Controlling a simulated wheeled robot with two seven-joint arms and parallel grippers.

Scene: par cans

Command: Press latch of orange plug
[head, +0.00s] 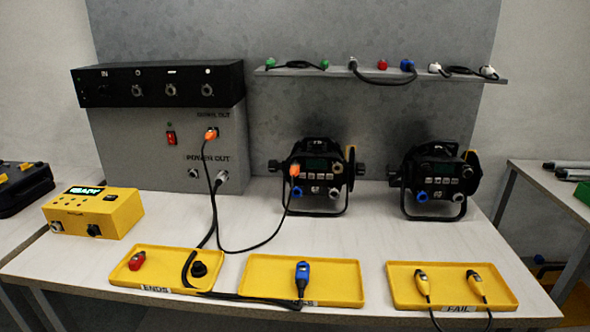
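One orange plug (211,133) sits in the upper socket of the grey panel box (150,160), under a label that seems to read "SIGNAL OUT". Another orange plug (295,171) is at the back panel of the left par can (318,180). A black cable joins the two, hanging down and looping over the table. The latches on both plugs are too small to make out. Neither of my grippers is in view.
A second par can (436,182) stands at the right. Three yellow trays line the front: left (150,252), middle (340,285) and right (450,290), holding connectors. A yellow tester (93,210) stands left. A shelf with cables (380,73) hangs behind.

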